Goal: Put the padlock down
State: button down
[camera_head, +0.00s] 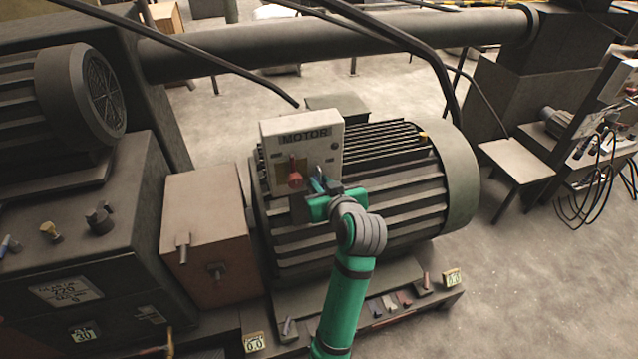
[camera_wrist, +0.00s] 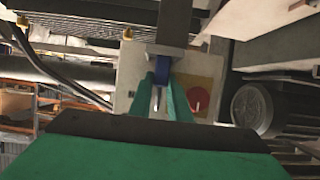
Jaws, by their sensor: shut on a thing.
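My gripper (camera_head: 319,187) is in front of the white motor switch box (camera_head: 300,150), close to its lower right part. In the wrist view, the green fingers of my gripper (camera_wrist: 162,88) are shut on a small blue piece, which looks like the padlock (camera_wrist: 162,69). A thin silvery part shows between the fingers. In the head view the padlock is mostly hidden by the fingers. The red switch handle (camera_head: 295,178) is just left of my gripper, and it shows as a red disc (camera_wrist: 200,98) on a yellow plate in the wrist view. I cannot tell whether the padlock touches the box.
The large ribbed motor (camera_head: 400,190) stands behind and right of my gripper. A rusty-brown box (camera_head: 207,225) and a dark control cabinet (camera_head: 80,240) stand to the left. Small tools (camera_head: 390,303) lie on the motor's base. Dark cables hang above.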

jog(key=shift+d, duration=0.15)
jog(key=c, duration=2.1)
grip_release()
jog(key=shift+f, duration=0.15)
jog(key=o, duration=0.4)
jog(key=shift+o, duration=0.2)
jog(key=shift+s, duration=0.1)
jog(key=shift+r, duration=0.2)
